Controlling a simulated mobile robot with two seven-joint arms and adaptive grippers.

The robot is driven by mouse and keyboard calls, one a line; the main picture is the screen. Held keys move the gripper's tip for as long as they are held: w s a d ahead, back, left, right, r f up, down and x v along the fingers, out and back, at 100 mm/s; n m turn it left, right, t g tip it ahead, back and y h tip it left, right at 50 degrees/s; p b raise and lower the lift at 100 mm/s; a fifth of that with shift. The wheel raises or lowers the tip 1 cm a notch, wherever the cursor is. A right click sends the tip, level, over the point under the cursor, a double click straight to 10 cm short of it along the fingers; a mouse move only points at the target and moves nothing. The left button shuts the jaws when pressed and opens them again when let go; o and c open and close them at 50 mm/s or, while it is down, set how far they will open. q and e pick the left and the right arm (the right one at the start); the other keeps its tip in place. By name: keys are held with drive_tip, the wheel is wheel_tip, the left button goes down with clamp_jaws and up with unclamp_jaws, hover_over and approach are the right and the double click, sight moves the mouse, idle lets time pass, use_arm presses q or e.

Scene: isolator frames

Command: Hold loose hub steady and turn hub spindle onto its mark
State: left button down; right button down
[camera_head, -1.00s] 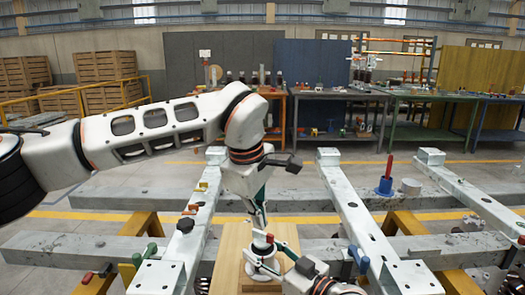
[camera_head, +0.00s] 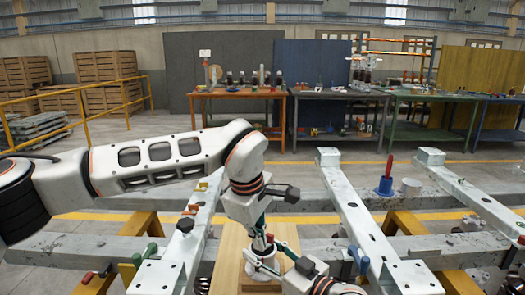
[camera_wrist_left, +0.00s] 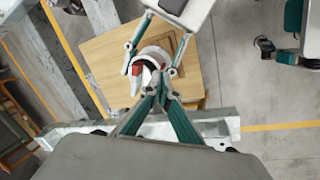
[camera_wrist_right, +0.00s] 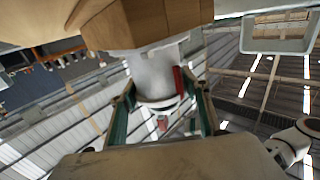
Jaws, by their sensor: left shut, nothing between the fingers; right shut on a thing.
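The white hub (camera_head: 262,268) stands on a wooden board (camera_head: 229,252). It has a red part on its side (camera_wrist_right: 178,80). In the left wrist view the round hub (camera_wrist_left: 153,54) shows from above, with a red piece (camera_wrist_left: 136,69) at its left edge; the spindle is hard to tell apart. My right gripper (camera_wrist_right: 162,105) is shut on the hub, with a finger on either side; it reaches in from the lower right in the head view (camera_head: 272,252). My left gripper (camera_wrist_left: 158,82) is shut and empty, pointing down at the top of the hub; whether it touches is unclear.
Pale steel beams (camera_head: 358,222) lie on both sides of the board. Workbenches (camera_head: 237,94) line the far wall.

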use_arm(q)
drive_tip(key=shift+w, duration=0.65)
idle(0.7)
drive_tip(key=shift+a, duration=0.25)
idle(0.3)
drive_tip(key=shift+w+a, duration=0.15)
drive_tip(key=shift+a, duration=0.2)
drive_tip(key=shift+w+a, duration=0.2)
drive_tip(key=shift+a, duration=0.05)
drive_tip(key=shift+w+a, duration=0.3)
drive_tip(key=shift+a, duration=0.1)
idle(0.5)
drive_tip(key=w+v, duration=0.1)
drive_tip(key=v, duration=0.5)
idle(0.4)
